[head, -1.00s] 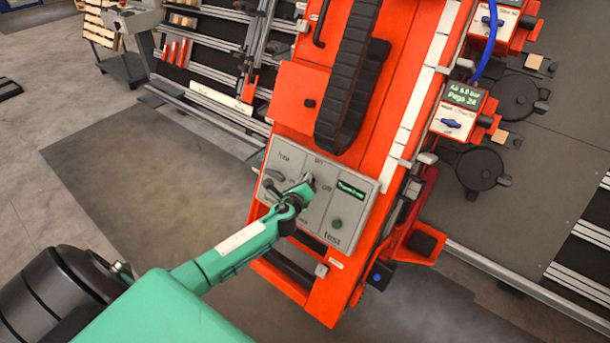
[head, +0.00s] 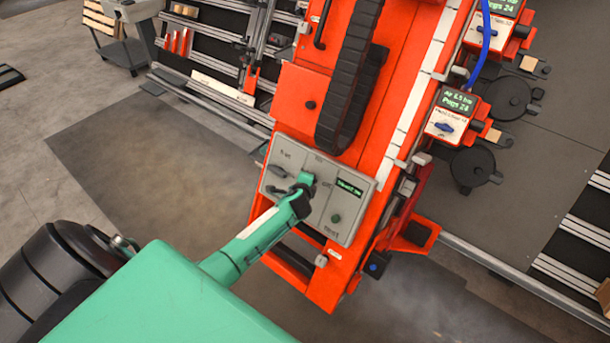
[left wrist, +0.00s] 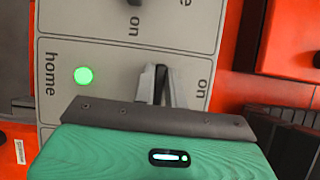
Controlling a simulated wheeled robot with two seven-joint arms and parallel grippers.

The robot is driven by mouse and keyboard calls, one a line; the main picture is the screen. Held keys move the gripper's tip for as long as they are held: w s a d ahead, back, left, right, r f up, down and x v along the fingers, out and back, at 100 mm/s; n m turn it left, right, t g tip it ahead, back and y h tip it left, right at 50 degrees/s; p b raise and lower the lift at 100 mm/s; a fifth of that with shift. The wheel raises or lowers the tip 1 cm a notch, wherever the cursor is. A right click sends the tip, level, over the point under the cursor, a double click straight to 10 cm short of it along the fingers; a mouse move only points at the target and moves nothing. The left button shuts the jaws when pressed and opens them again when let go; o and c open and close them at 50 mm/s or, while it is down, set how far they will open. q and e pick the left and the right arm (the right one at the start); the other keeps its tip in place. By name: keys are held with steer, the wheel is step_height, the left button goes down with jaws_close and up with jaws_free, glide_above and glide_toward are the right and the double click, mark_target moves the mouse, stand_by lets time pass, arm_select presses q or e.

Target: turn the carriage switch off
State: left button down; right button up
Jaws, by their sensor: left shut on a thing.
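The carriage control panel (head: 350,215) is a grey plate on the lower end of the orange carriage. The handle's exact setting is hard to tell. My right gripper is not in view.
The orange carriage (head: 400,65) with a black cable chain (head: 345,85) rises behind the panel. Small orange control boxes (head: 450,118) and round black parts stand to its right. In the left wrist view, a green light (left wrist: 84,76) and another switch (left wrist: 135,3) are near the fingers.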

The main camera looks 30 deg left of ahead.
arm_select(q)
steer(key=shift+n, duration=0.3)
steer(key=c, duration=1.4)
jaws_free()
steer(key=shift+a, duration=0.1)
steer(key=shift+c, duration=0.2)
steer(key=shift+s, duration=0.15)
steer(key=v, duration=1.3)
steer(key=shift+s+d+r, duration=0.2)
steer(key=shift+d, duration=0.05)
